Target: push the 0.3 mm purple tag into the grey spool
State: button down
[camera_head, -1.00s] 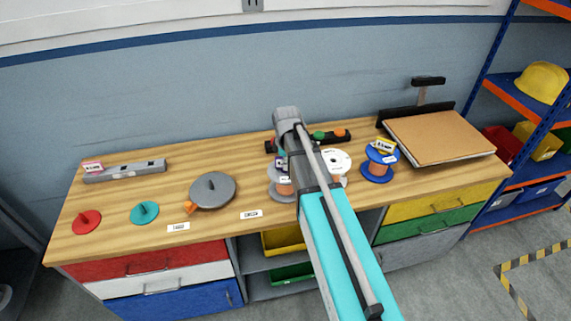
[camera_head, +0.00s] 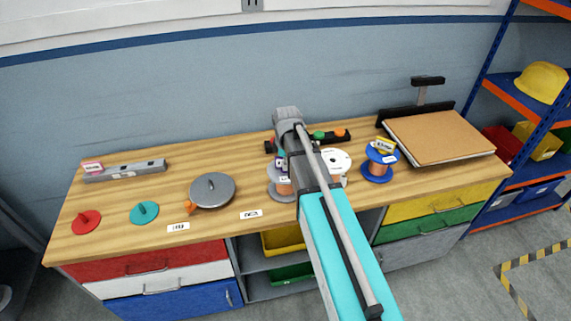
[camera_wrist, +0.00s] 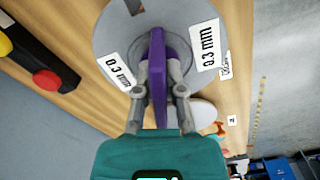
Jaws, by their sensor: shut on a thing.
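The purple tag (camera_wrist: 157,78) stands edge-on between the fingers of my gripper (camera_wrist: 158,82) in the wrist view, and the gripper is shut on it. The tag's far end meets the middle of the grey spool (camera_wrist: 112,38); how deep it sits in the spool I cannot tell. White labels reading 0.3 mm show on both sides of the tag. In the head view the grey spool (camera_head: 274,191) with copper wire stands on the bench, partly hidden by my arm, which also covers most of the gripper.
A black tool with red and green knobs (camera_head: 331,136) lies behind. A grey disc (camera_head: 212,190) lies left.

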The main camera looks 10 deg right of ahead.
jog(key=c, duration=0.7)
grip_release()
jog(key=shift+o, duration=0.2)
jog(key=shift+r, duration=0.1)
